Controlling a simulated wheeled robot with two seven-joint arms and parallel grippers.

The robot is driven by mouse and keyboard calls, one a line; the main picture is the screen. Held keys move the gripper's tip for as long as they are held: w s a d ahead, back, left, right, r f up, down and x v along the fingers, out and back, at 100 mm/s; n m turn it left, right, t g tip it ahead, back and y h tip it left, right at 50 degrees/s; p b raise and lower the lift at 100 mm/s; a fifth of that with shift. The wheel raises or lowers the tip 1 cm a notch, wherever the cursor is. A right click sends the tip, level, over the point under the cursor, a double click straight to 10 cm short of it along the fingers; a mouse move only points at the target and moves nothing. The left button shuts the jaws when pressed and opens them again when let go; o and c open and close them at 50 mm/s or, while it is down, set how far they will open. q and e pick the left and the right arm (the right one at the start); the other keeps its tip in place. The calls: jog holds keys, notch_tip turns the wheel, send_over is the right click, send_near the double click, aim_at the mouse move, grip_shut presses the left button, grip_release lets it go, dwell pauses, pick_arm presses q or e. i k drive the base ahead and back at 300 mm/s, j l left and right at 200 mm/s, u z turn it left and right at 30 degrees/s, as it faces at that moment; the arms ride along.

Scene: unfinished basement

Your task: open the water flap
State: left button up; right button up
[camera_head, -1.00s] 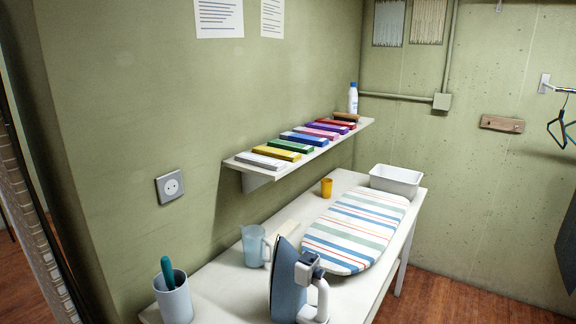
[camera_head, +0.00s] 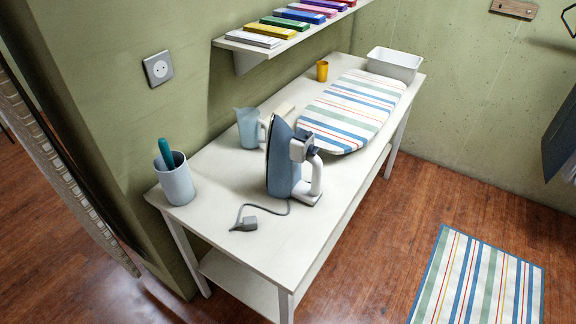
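A blue and white iron (camera_head: 283,162) stands upright on its heel on the white table (camera_head: 230,262), its soleplate side facing left and its handle to the right. Its grey cord and plug (camera_head: 244,223) lie on the table in front of it. The water flap is too small to make out, so I cannot tell whether it is open or shut. A translucent blue measuring jug (camera_head: 249,128) stands just behind and left of the iron. Neither of my grippers is in view.
A striped ironing board (camera_head: 352,108) lies behind the iron. A cup with a green-handled tool (camera_head: 175,182) stands at the table's left end. A white basin (camera_head: 394,65) and yellow cup (camera_head: 322,70) are at the back. A shelf (camera_head: 240,45) overhangs the wall side. The front tabletop is mostly clear.

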aim_at(304, 135)
jog(key=l+u, duration=0.15)
jog(key=l, duration=1.3)
